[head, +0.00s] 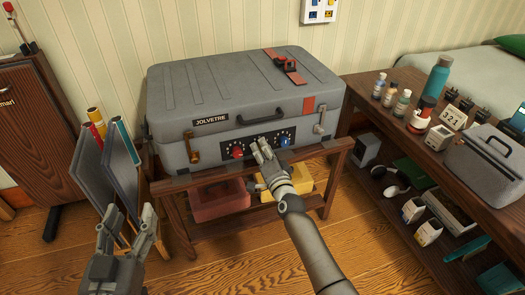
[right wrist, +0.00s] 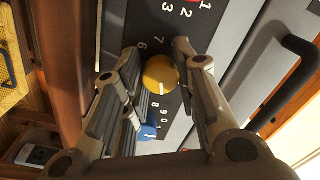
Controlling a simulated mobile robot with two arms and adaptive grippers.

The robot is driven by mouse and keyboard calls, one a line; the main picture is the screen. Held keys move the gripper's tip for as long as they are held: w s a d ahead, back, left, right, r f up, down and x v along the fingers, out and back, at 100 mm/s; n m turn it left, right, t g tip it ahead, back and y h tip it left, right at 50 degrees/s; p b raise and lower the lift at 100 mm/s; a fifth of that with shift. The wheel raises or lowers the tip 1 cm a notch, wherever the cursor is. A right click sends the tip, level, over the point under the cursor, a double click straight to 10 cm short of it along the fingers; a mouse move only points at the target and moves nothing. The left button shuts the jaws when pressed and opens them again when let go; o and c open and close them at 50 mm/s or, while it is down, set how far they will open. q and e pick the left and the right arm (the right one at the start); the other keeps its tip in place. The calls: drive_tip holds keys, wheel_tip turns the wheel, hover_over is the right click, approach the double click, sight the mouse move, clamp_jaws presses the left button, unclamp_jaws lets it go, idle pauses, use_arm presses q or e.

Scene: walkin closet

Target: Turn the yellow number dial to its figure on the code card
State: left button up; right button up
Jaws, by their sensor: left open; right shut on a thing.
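The grey case (head: 215,95), labelled JOLVETRE, lies shut on a wooden stand, with a dial panel on its front. In the right wrist view the round yellow dial (right wrist: 160,73) sits between the fingers of my right gripper (right wrist: 165,88), which is shut on it. White digits surround the dial; I cannot tell which one it points to. In the head view my right gripper (head: 264,152) hides the yellow dial, between the red dial (head: 237,153) and the blue dial (head: 285,140). My left gripper (head: 127,222) is open and empty, low at left. A white card with coloured marks (head: 319,10) hangs on the wall; its figures are too small to read.
Dark panels and rolled tubes (head: 103,165) stand left of the case. Red and yellow bins (head: 218,203) sit under it. The floor in front is clear.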

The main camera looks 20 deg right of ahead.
drive_tip(key=o, duration=1)
drive_tip(key=s, duration=1.2)
drive_tip(key=shift+d+f, duration=0.2)
drive_tip(key=shift+d, duration=0.05)
